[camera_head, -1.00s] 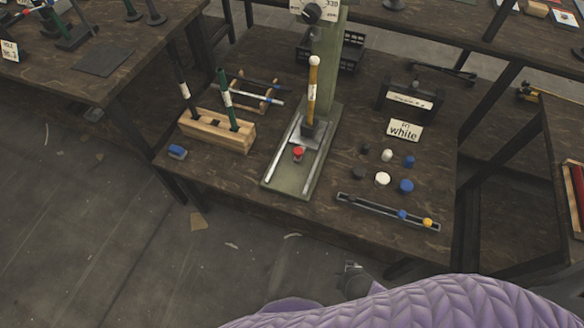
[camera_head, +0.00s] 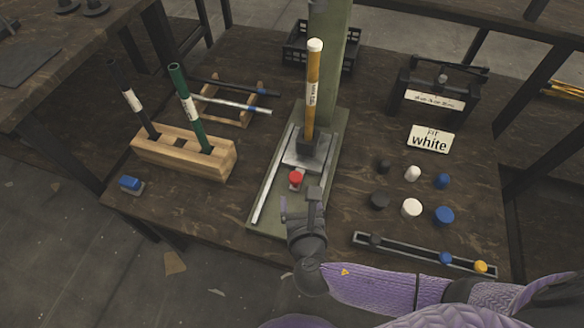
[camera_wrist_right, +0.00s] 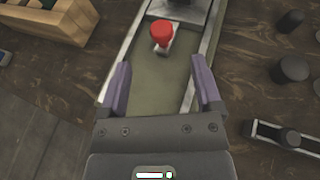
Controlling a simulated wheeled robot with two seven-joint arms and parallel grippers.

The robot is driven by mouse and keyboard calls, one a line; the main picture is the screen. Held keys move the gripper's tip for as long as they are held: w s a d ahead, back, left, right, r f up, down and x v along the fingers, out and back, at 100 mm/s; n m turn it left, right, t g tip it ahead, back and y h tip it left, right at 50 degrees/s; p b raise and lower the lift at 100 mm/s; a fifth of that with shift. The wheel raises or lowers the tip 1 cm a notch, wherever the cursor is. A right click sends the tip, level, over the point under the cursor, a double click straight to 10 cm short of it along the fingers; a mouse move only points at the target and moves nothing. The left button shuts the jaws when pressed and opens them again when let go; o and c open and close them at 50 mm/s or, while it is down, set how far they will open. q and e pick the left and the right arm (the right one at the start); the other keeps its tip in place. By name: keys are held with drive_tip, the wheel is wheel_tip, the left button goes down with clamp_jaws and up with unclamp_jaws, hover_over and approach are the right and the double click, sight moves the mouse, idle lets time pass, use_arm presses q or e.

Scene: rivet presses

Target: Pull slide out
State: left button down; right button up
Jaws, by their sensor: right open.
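The slide (camera_head: 303,151) is a grey metal plate on two rails over the green press base (camera_head: 262,228). A red knob (camera_head: 296,178) sits at its front end; the knob also shows in the right wrist view (camera_wrist_right: 162,33). A yellow rod (camera_head: 313,95) with a white top stands upright at the slide. My right gripper (camera_head: 300,200) is just in front of the knob. In the right wrist view its purple fingers (camera_wrist_right: 160,85) are apart with nothing between them, and the knob lies beyond the fingertips. My left gripper is not in view.
A wooden block (camera_head: 185,157) with a dark rod and a green rod stands left of the press. Several black, white and blue caps, a white sign (camera_head: 431,139) and a narrow tray (camera_head: 420,254) are on the right.

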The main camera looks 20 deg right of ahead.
sight(296, 178)
drive_tip(key=b+x, duration=0.2)
drive_tip(key=x, duration=0.1)
drive_tip(key=b+x, duration=0.2)
drive_tip(key=x, duration=0.1)
drive_tip(key=f+b+x, duration=0.1)
drive_tip(key=b+x, duration=0.1)
drive_tip(key=x, duration=0.2)
drive_tip(key=shift+s+f, duration=0.15)
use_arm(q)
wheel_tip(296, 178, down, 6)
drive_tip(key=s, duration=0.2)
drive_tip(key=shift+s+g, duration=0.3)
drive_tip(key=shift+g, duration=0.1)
use_arm(e)
drive_tip(key=shift+w+d, duration=0.1)
drive_tip(key=shift+w, duration=0.15)
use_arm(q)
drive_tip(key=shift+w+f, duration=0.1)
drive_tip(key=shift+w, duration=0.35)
use_arm(e)
clamp_jaws()
